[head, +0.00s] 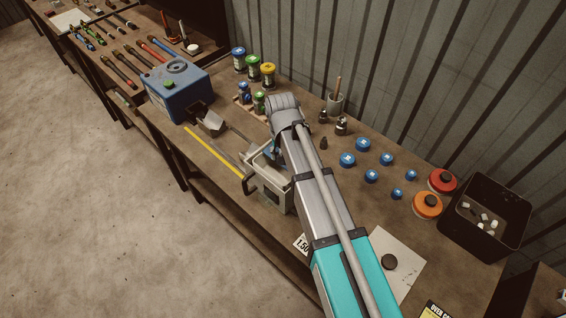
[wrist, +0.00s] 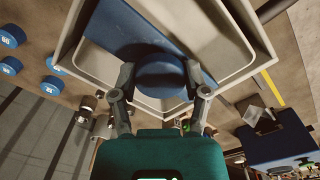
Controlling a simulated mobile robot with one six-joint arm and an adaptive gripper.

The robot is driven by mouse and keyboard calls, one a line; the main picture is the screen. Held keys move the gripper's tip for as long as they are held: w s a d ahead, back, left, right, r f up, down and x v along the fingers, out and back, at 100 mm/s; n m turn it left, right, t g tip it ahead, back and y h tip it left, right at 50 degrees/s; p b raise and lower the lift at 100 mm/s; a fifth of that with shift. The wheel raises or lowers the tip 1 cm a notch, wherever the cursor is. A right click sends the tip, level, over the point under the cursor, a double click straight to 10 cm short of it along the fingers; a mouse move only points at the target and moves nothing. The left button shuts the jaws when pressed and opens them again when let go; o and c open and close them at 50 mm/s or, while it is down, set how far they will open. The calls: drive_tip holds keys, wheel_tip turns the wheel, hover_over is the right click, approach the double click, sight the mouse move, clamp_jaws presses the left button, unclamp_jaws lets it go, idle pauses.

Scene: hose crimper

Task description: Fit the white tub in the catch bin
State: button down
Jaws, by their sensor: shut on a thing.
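The white tub (head: 275,195) is a pale, open rectangular box near the front edge of the bench, partly hidden by my arm in the head view. It fills the top of the wrist view (wrist: 250,40), with a blue bar and a round blue knob (wrist: 160,78) across its middle. My gripper (wrist: 160,85) has its two fingers at either side of the knob, shut on it. In the head view the gripper is mostly hidden by my arm. I cannot tell whether the tub touches the bench. A black open bin (head: 515,225) with several small pale pieces stands far right; I cannot tell if it is the catch bin.
The blue crimper (head: 178,90) stands left of the tub, with a small grey part (head: 211,123) at its front. A yellow strip (head: 212,150) lies along the bench.

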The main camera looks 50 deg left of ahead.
drive_tip(key=b, duration=0.4)
hover_over(283, 175)
drive_tip(key=shift+f, duration=2.1)
drive_tip(key=shift+f, duration=0.15)
drive_tip(key=shift+c, duration=0.4)
unclamp_jaws()
drive_tip(key=shift+r, duration=0.2)
wheel_tip(283, 175, up, 12)
drive_tip(key=p, duration=1.2)
drive_tip(key=shift+s+a, duration=0.1)
